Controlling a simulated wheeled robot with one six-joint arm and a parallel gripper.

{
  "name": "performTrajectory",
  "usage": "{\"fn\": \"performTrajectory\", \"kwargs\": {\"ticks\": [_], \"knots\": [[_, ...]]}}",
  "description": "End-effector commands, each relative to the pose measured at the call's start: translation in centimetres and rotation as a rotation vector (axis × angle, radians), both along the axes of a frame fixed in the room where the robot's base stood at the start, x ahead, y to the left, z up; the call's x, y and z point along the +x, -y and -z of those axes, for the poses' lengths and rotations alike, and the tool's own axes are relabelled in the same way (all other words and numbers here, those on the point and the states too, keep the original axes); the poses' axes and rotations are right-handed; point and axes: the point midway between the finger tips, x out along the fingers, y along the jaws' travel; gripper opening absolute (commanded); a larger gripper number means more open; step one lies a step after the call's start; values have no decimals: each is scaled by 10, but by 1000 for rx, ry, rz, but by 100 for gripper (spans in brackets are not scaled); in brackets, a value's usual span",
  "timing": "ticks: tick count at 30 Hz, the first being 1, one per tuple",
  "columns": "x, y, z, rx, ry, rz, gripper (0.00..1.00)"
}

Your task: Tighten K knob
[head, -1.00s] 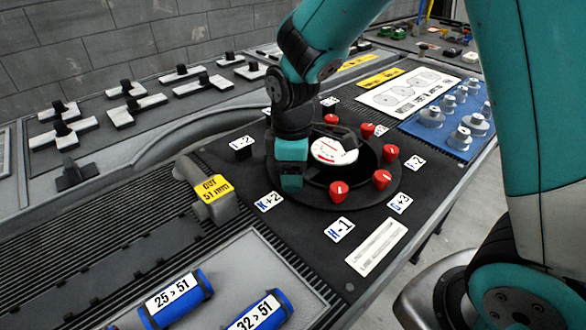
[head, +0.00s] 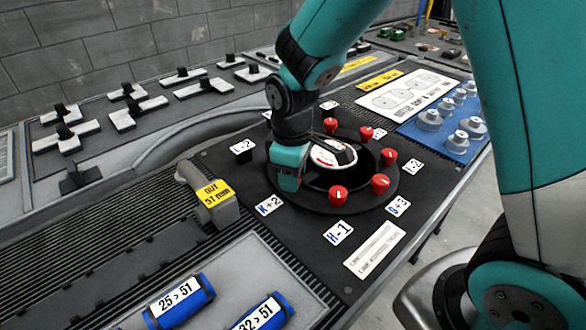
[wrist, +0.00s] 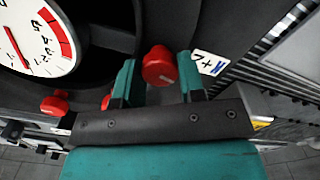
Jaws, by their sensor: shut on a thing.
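A round black fixture (head: 352,205) carries several red knobs around a white dial (head: 333,152) with red marks. My gripper (head: 289,178) reaches down at the left side of this fixture, beside the "K+2" label (head: 269,205). In the wrist view my gripper (wrist: 158,76) has its two teal fingers on either side of the red K knob (wrist: 158,65) and is shut on it. Part of its label (wrist: 211,64) shows just right of the fingers. In the head view my gripper hides this knob. The dial (wrist: 35,38) fills the upper left of the wrist view.
Other red knobs, such as the one by "H-1" (head: 337,196), stand close around the ring. A grey block with a yellow "OUT 51 mm" tag (head: 214,192) is left of it. Blue cylinders (head: 180,301) lie in front. A blue panel with grey knobs (head: 445,125) is at right.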

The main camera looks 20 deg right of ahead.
Motion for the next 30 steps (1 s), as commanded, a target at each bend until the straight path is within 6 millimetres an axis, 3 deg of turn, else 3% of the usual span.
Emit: {"fn": "performTrajectory", "kwargs": {"ticks": [30], "knots": [[1, 0, -2, 1, 4, 960, 13]]}}
